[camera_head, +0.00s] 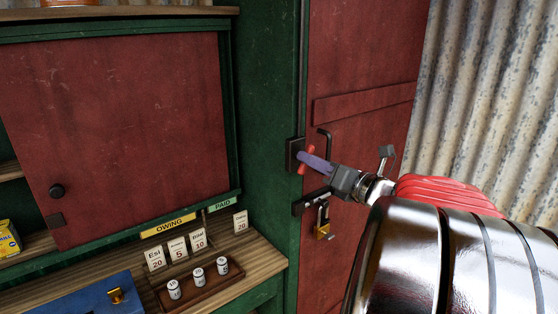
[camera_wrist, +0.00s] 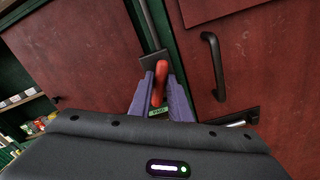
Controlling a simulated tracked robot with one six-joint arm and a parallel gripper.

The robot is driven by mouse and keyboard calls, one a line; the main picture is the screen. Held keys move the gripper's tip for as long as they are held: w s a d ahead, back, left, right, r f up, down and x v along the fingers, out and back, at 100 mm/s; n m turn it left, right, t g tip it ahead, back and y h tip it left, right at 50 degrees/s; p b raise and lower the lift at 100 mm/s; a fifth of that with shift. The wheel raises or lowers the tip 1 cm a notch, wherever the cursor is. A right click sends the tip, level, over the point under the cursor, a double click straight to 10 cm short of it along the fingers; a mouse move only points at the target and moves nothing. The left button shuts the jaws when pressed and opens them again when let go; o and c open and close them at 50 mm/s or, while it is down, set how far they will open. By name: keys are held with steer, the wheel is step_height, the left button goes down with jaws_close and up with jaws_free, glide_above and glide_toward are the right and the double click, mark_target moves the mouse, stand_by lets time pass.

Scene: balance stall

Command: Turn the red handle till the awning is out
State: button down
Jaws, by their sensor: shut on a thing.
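The red handle (camera_head: 309,151) sticks out from a dark plate (camera_head: 292,154) on the green post, beside the red door. It also shows in the wrist view (camera_wrist: 160,80), between the two purple fingers. My gripper (camera_head: 306,160) is shut on the red handle, and its fingertips (camera_wrist: 160,92) lie on both sides of it. The fingers hide part of the handle in the head view. No awning shows in either view.
The red door has a black pull handle (camera_head: 325,147) and a brass padlock (camera_head: 322,225) close to my gripper. At lower left, a counter (camera_head: 258,258) holds several number cards, a tray (camera_head: 226,283) with white weights and a blue box (camera_head: 87,296). Corrugated metal (camera_head: 490,90) stands at right.

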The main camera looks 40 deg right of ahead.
steer(key=shift+d+m, duration=0.1)
steer(key=shift+m, duration=0.2)
steer(key=c, duration=1.7)
jaws_free()
steer(key=s, duration=1.4)
steer(key=shift+d, duration=0.15)
steer(key=shift+w, duration=0.1)
